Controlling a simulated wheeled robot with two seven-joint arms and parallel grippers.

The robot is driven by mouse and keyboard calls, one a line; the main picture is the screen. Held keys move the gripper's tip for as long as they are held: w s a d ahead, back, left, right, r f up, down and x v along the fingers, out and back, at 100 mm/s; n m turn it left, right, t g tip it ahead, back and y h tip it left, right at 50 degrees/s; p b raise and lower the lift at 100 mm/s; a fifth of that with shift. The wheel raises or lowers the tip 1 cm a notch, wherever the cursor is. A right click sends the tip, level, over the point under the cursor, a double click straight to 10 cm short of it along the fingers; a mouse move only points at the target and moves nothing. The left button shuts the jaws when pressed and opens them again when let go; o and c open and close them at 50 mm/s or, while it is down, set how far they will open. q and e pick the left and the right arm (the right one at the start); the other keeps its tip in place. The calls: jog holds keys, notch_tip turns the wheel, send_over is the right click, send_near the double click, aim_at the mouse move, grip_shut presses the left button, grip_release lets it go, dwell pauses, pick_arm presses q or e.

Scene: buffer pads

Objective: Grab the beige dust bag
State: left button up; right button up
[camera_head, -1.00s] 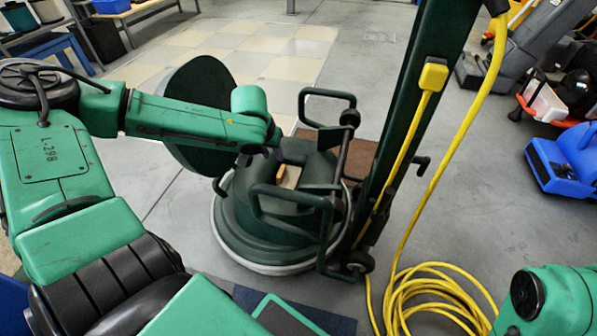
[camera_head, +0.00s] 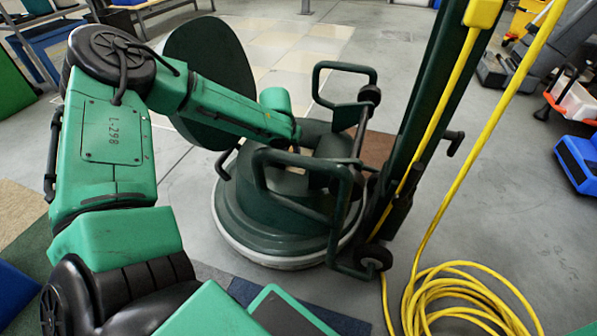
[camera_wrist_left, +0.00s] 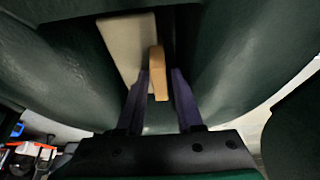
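In the left wrist view, a pale beige flat piece (camera_wrist_left: 125,48), likely the dust bag, stands in a dark green cavity. A narrow tan block (camera_wrist_left: 158,75) stands at its right edge; I cannot tell if both are one object. My left gripper (camera_wrist_left: 160,82) is open, its two dark fingers on either side of the tan block. The left finger is very close to it; contact is unclear. In the head view, my left arm reaches into the top of the dark green floor machine (camera_head: 275,220), and its fingers are hidden there. My right gripper is not in view.
Dark tubular handles (camera_head: 345,75) and a tall dark post stand right of the opening. A round dark disc (camera_head: 212,80) stands behind my left arm. A yellow cable (camera_head: 450,295) lies coiled on the floor at the lower right.

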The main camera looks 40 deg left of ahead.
pick_arm(q)
grip_shut()
jog(key=shift+r, duration=0.1)
dwell(1.2)
